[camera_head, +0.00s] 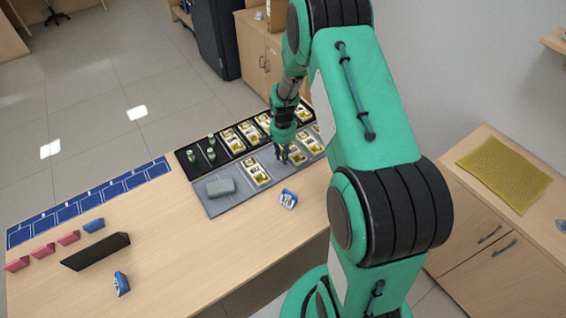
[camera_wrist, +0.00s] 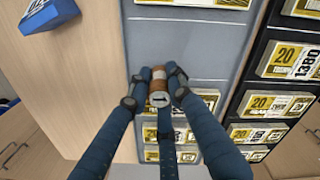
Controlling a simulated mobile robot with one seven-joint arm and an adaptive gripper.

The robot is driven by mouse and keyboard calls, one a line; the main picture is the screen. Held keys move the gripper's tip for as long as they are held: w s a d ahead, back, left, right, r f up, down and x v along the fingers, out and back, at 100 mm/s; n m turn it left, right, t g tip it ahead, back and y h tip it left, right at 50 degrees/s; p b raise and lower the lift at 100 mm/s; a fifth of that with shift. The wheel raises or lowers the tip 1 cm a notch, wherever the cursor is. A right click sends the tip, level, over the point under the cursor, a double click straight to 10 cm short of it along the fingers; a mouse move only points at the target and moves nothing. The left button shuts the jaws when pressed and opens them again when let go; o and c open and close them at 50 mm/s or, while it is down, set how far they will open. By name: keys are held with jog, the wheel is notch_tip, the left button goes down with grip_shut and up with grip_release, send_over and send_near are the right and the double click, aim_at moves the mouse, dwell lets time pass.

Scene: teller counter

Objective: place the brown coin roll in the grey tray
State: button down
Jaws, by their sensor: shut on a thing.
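My gripper (camera_head: 283,157) is over the grey tray (camera_head: 228,206), near its banknote bundles. In the wrist view, the three dark fingers of my gripper (camera_wrist: 158,88) are shut on the brown coin roll (camera_wrist: 159,80). Its pale end, with a dark mark, faces the camera. The roll appears in front of the grey tray (camera_wrist: 185,50), next to a bundle in it. I cannot tell whether the roll touches the tray. In the head view the roll cannot be made out behind the fingers.
A black tray (camera_head: 187,155) with green rolls and several bundles adjoins the grey tray's far side. A grey block (camera_head: 220,187) and yellow bundles (camera_head: 255,172) lie in the grey tray. A blue-and-white item (camera_head: 288,199) lies on the counter in front. The counter's left-middle is mostly clear.

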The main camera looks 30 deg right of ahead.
jog(key=shift+f+b, duration=0.35)
jog(key=shift+f, duration=1.45)
jog(key=shift+f, duration=0.1)
jog(key=c, duration=1.6)
grip_release()
notch_tip(320, 180, up, 12)
jog(key=shift+r+p, duration=0.1)
jog(key=shift+p, duration=1.05)
